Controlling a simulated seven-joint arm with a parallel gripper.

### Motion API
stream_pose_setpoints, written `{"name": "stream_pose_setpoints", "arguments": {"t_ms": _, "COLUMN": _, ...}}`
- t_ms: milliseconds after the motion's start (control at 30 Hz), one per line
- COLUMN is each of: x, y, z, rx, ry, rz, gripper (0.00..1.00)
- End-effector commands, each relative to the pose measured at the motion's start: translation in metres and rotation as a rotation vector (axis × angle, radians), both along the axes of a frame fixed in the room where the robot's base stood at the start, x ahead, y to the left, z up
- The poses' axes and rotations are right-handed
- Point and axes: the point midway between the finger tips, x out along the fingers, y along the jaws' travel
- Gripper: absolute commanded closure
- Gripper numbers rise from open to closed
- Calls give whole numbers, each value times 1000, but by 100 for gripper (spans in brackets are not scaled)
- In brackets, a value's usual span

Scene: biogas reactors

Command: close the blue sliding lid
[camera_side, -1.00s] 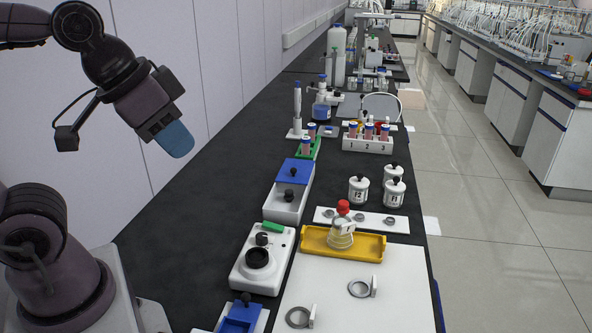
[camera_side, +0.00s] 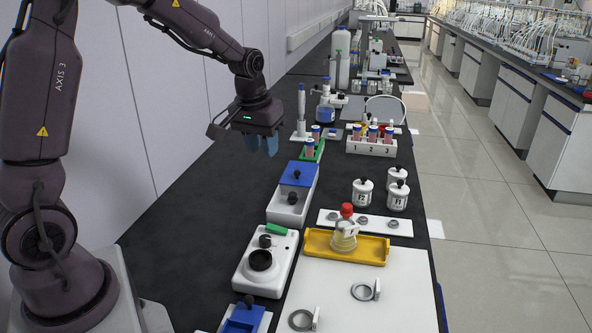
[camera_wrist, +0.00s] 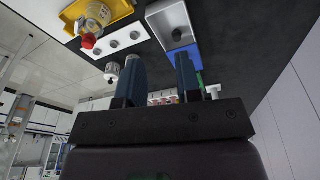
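The blue lid (camera_side: 306,179) with a black knob lies over the far part of a white box (camera_side: 286,217). The near part of the box is uncovered, and a dark knob-like thing shows there. In the wrist view the box (camera_wrist: 152,21) shows its open hollow, and the blue lid (camera_wrist: 195,52) is partly hidden behind a finger. My gripper (camera_side: 262,149) points down with its blue fingers apart, left of the lid and above it. In the wrist view my gripper (camera_wrist: 158,62) is open with nothing between the fingers.
A white device with a black dial (camera_side: 260,262) stands nearer. A green rack with tubes (camera_side: 316,152) stands just behind the box. A yellow tray (camera_side: 375,250) with a red-topped flask and white jars (camera_side: 361,194) are to the right. Bare black bench lies left of the box.

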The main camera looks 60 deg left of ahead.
Motion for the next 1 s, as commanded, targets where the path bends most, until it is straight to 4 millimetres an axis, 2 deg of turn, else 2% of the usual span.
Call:
{"name": "stream_pose_setpoints", "arguments": {"t_ms": 33, "x": 15, "y": 17, "z": -18, "rx": -1, "ry": 5, "rz": 54, "gripper": 68}}
{"name": "stream_pose_setpoints", "arguments": {"t_ms": 200, "x": 60, "y": 69, "z": -67, "rx": 10, "ry": -39, "rz": 228, "gripper": 68}}
{"name": "stream_pose_setpoints", "arguments": {"t_ms": 333, "x": 91, "y": 99, "z": -88, "rx": 24, "ry": -116, "rz": 341, "gripper": 68}}
{"name": "stream_pose_setpoints", "arguments": {"t_ms": 400, "x": 109, "y": 108, "z": -81, "rx": 33, "ry": -181, "rz": 385, "gripper": 68}}
{"name": "stream_pose_setpoints", "arguments": {"t_ms": 467, "x": 123, "y": 114, "z": -66, "rx": 37, "ry": -246, "rz": 420, "gripper": 68}}
{"name": "stream_pose_setpoints", "arguments": {"t_ms": 633, "x": 128, "y": 116, "z": -70, "rx": 26, "ry": -272, "rz": 473, "gripper": 68}}
{"name": "stream_pose_setpoints", "arguments": {"t_ms": 767, "x": 133, "y": 119, "z": -88, "rx": 25, "ry": -268, "rz": 472, "gripper": 68}}
{"name": "stream_pose_setpoints", "arguments": {"t_ms": 1000, "x": 152, "y": 131, "z": -135, "rx": 25, "ry": -268, "rz": 472, "gripper": 68}}
